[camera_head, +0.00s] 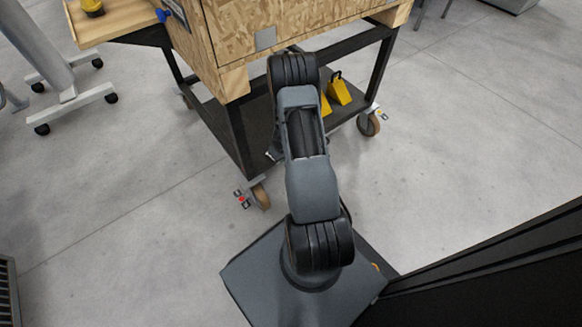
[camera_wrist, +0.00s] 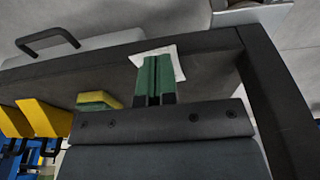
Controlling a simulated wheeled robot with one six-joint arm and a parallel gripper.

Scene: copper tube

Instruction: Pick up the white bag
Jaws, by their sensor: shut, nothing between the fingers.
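A small white, flat-looking item (camera_wrist: 177,60), which appears to be the white bag, lies on the dark shelf in the wrist view. My gripper (camera_wrist: 154,62) shows there as two green fingers shut together, with nothing between them. The fingertips overlap the white item in the picture and hide part of it; I cannot tell whether they touch it. In the head view my arm hides the gripper, and the white bag does not show.
A yellow-green sponge-like block (camera_wrist: 98,101) and yellow wedge-shaped pieces (camera_wrist: 45,118) lie left of my gripper. The shelf frame has a dark post (camera_wrist: 275,90) at right. In the head view, a wooden crate (camera_head: 290,28) sits above the cart's lower shelf (camera_head: 210,112).

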